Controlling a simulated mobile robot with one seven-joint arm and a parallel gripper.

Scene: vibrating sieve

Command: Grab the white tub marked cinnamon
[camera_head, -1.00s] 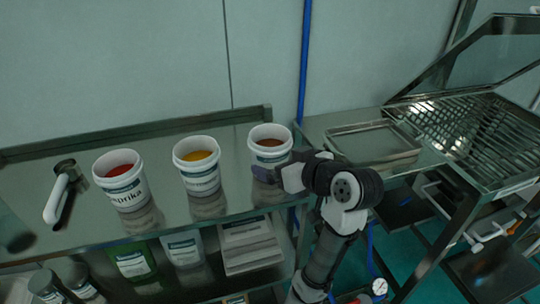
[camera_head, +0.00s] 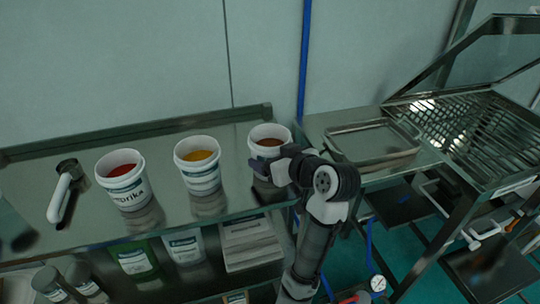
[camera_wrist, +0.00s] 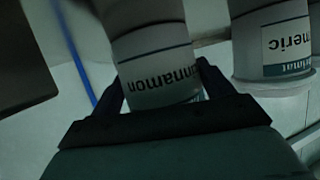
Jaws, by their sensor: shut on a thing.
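The white tub marked cinnamon (camera_head: 268,137) stands at the right end of the metal shelf, open at the top with brown powder inside. Its label reads "Cinnamon" upside down in the wrist view (camera_wrist: 160,72). My gripper (camera_head: 268,168) is at the tub's lower front in the head view. In the wrist view my gripper (camera_wrist: 165,92) has a dark finger on each side of the tub, shut on it. The tub looks upright; whether its base touches the shelf is hidden by my gripper.
The turmeric tub (camera_head: 200,176) with yellow powder stands just left, also close beside in the wrist view (camera_wrist: 283,45). A paprika tub (camera_head: 125,190) and a metal scoop with white handle (camera_head: 60,195) are farther left. A metal tray (camera_head: 375,157) and the sieve (camera_head: 470,130) are right.

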